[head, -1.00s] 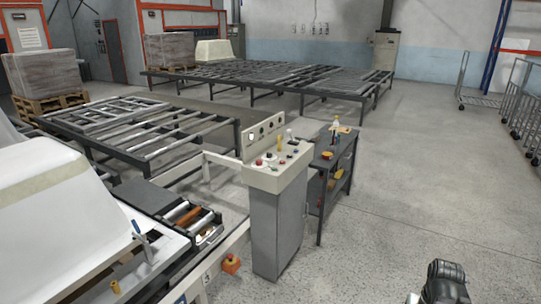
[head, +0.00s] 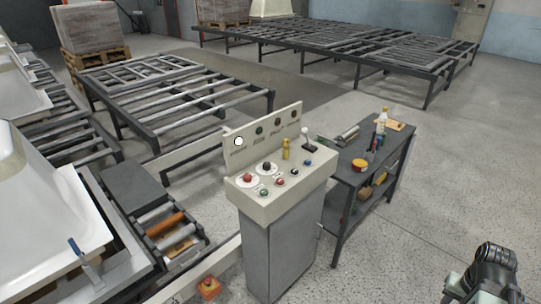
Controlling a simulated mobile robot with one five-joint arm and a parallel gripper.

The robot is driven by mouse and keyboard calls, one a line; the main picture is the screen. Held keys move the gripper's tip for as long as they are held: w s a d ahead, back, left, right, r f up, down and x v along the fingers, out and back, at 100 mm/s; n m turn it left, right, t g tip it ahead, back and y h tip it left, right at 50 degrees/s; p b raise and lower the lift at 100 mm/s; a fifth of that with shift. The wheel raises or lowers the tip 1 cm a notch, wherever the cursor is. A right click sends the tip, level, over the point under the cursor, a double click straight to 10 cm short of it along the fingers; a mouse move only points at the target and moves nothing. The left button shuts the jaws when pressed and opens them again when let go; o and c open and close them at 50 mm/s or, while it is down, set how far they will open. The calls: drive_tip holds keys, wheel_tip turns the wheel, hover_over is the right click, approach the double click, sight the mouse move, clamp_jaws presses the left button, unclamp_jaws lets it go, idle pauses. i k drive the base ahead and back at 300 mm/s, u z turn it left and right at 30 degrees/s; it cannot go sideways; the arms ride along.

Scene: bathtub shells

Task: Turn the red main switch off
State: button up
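A grey control console (head: 283,250) stands upright in the middle of the head view. Its sloping white top carries a red knob (head: 248,177) on a pale round plate at the left. A second, smaller red button (head: 280,182) sits to its right. No label tells me which red control is the main switch, and its setting is too small to read. Part of my dark arm (head: 490,270) shows at the bottom right, well apart from the console. My gripper's fingers are not visible.
A dark workbench (head: 365,150) with bottles and tools stands right behind the console. A roller conveyor and a white tub shell (head: 50,215) are at the left. An orange box with a red button (head: 209,287) is low at the front. Floor at the right is clear.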

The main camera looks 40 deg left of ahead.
sight(247, 178)
drive_tip(key=u, duration=0.05)
drive_tip(key=i, duration=0.95)
drive_tip(key=u, duration=3.9)
drive_tip(key=i, duration=1)
drive_tip(key=z, duration=0.1)
